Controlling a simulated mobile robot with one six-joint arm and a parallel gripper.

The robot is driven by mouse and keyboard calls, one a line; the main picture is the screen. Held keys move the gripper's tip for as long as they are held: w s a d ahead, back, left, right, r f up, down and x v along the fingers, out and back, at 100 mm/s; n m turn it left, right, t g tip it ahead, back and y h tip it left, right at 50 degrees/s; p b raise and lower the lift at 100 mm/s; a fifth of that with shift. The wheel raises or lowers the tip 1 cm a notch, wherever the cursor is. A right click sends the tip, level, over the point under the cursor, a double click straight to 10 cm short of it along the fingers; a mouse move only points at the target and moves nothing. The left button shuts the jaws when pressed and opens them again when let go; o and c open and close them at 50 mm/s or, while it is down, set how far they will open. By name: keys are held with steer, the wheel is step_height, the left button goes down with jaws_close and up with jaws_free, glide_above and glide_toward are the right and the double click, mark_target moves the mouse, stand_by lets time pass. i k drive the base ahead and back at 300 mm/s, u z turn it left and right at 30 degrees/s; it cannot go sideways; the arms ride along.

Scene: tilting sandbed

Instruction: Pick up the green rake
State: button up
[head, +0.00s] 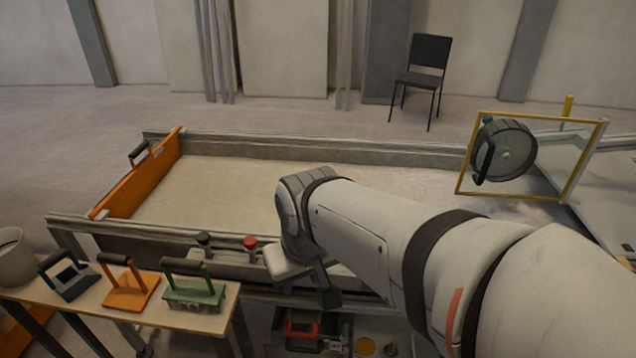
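The green rake (194,291) stands on the wooden side table at the lower left. It has a green body and a dark handle on top. It is the rightmost of the tools there, close to the table's right end. My arm reaches in from the right, and my gripper (308,284) points down near the sandbed's front rail, to the right of the green rake and apart from it. The fingers are small and partly hidden by the arm, so I cannot tell whether they are open.
An orange tool (128,292), a dark blue tool (70,281) and a pale pot (14,258) share the side table (165,315). A red knob (250,243) and a dark knob (204,241) stand on the front rail. The sandbed (215,190) has an orange board (140,180) at its left.

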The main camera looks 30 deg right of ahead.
mark_target(208, 293)
steer(key=z, duration=1.35)
steer(key=k, duration=1.3)
steer(key=u, duration=0.65)
steer(key=i, duration=1.45)
steer(key=u, duration=0.05)
